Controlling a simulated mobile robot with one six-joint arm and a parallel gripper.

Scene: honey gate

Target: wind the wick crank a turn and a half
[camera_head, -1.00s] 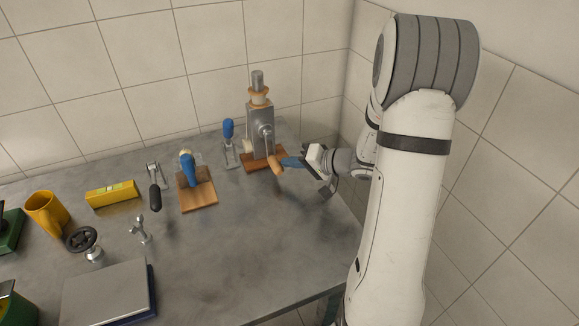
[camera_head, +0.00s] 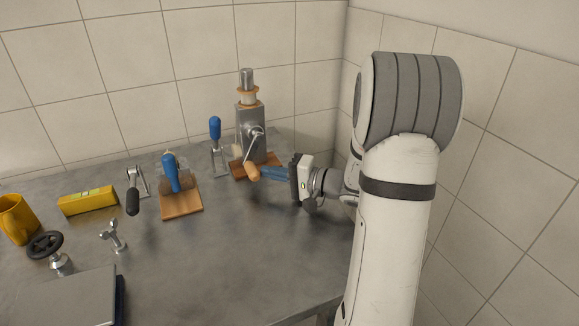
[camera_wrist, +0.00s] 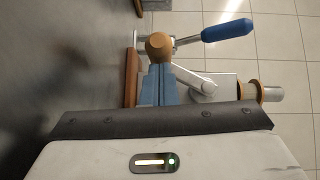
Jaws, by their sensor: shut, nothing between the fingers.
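The wick crank is a bent metal arm (camera_head: 249,150) with a wooden handle (camera_head: 252,171), mounted on the front of a grey metal box (camera_head: 251,122). The box stands on a wooden base (camera_head: 240,172) with a spool (camera_head: 247,96) on top. The crank hangs down and slightly left. In the wrist view, the handle's round end (camera_wrist: 159,46) lies just beyond my fingertips, with the crank arm (camera_wrist: 190,78) to their right. My gripper (camera_head: 266,173) has blue fingers, shut and empty, right of the handle. They reach it or nearly so; contact is unclear.
A blue-handled lever (camera_head: 215,130) stands close left of the box. Farther left are a blue-handled device on a board (camera_head: 181,206), a black-handled crank (camera_head: 132,200), a metal tap (camera_head: 112,236) and a yellow block (camera_head: 88,201). The counter in front is clear. A tiled wall is behind.

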